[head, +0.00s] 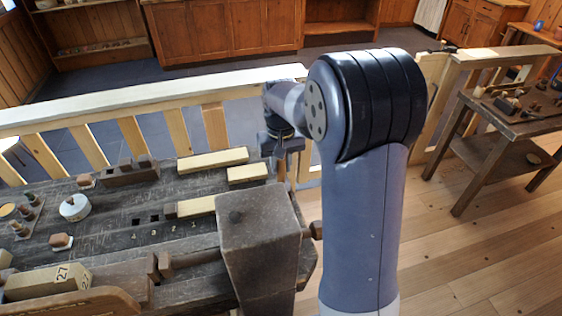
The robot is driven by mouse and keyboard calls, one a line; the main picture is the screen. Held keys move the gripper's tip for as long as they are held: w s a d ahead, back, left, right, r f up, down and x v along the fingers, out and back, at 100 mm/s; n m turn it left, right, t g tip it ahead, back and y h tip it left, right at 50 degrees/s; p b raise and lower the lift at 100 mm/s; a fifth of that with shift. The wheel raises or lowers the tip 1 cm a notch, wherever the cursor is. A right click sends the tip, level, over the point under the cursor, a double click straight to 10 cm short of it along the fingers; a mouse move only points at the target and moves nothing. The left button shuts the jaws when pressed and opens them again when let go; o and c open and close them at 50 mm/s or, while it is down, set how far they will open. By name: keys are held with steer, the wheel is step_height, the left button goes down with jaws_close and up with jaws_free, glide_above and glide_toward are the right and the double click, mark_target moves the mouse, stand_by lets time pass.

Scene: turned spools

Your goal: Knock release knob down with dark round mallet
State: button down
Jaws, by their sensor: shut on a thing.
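My gripper (283,155) is at the far right end of the dark workbench (110,215), close to the fence, and partly hidden by my own arm. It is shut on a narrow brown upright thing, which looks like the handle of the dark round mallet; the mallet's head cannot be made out. A small dark rounded piece (317,230) sticks out at the right side of the big wooden block (258,215). I cannot tell whether it is the release knob, and no other knob is clear.
Pale wooden bars (213,160) lie on the bench left of my gripper. A white round piece (74,207) and spools on pegs (30,213) are further left. A light wooden fence (130,95) runs behind. A side table (515,115) stands at right; the floor between is clear.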

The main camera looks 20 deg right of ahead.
steer(key=shift+r+p, duration=1.4)
steer(key=shift+r, duration=0.25)
step_height(320, 180, up, 6)
steer(key=p, duration=0.5)
